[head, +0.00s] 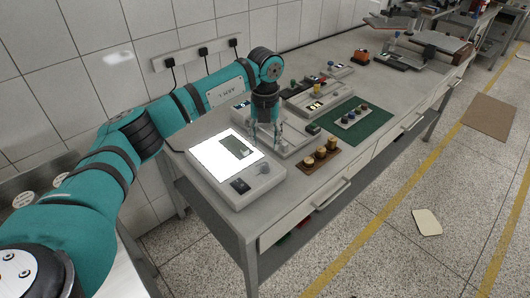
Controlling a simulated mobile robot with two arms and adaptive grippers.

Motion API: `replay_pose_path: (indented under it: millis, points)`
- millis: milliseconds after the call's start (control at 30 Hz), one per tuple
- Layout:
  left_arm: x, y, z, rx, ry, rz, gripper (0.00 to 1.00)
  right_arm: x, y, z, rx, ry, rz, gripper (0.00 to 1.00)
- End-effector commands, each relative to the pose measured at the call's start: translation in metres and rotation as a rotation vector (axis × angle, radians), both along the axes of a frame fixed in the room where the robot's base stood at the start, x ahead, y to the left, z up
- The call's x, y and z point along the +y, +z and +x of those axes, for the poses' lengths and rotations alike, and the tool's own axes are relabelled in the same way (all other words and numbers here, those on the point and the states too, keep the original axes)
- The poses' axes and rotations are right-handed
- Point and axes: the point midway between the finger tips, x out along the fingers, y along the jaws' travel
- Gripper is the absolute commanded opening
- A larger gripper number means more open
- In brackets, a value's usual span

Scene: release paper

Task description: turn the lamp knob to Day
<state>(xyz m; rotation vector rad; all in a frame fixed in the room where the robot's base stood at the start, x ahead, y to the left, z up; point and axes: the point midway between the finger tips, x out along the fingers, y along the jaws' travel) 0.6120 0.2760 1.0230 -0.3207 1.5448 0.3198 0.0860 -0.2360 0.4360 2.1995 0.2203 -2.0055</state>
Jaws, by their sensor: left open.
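The lit light box (248,188) stands on the near left part of the bench. Its white panel glows and a dark green-grey patch (238,147) lies on it. A grey round knob (264,169) sits on its front right part, beside a black switch (240,185). The marks around the knob are too small to read, so its setting cannot be told. My left gripper (264,142) points down just behind the knob, near the box's right edge. It is open, and I see nothing between its fingers. My right gripper is out of view.
A wooden block with brass weights (320,158) stands right of the light box. Behind it are a grey tray (293,139) and a green mat (355,129) with a small rack. More devices stand farther back. A tiled wall with sockets borders the bench.

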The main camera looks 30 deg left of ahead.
Motion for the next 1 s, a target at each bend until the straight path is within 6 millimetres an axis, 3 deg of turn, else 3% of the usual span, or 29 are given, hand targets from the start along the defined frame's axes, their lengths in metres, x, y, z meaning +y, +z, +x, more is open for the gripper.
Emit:
replay_pose_path:
  millis: [100, 233, 800, 867, 933, 1000]
  points:
    - [0.000, 0.018, 0.000, -0.001, 0.000, -0.001, 0.45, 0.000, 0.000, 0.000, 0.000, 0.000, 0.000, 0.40]
    - [0.000, 0.027, 0.000, 0.000, 0.000, 0.000, 0.45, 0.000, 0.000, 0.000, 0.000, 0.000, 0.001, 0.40]
    - [-0.002, 0.027, 0.000, -0.001, -0.005, -0.007, 0.45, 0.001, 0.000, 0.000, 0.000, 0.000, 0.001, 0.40]
    - [-0.011, 0.023, 0.000, -0.005, -0.023, -0.032, 0.45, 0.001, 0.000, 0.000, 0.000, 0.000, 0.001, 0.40]
    - [-0.033, 0.013, -0.001, -0.023, -0.064, -0.099, 0.45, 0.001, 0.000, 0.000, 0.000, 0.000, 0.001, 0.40]
    - [-0.070, 0.000, -0.003, -0.050, -0.124, -0.210, 0.45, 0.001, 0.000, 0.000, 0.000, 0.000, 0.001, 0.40]
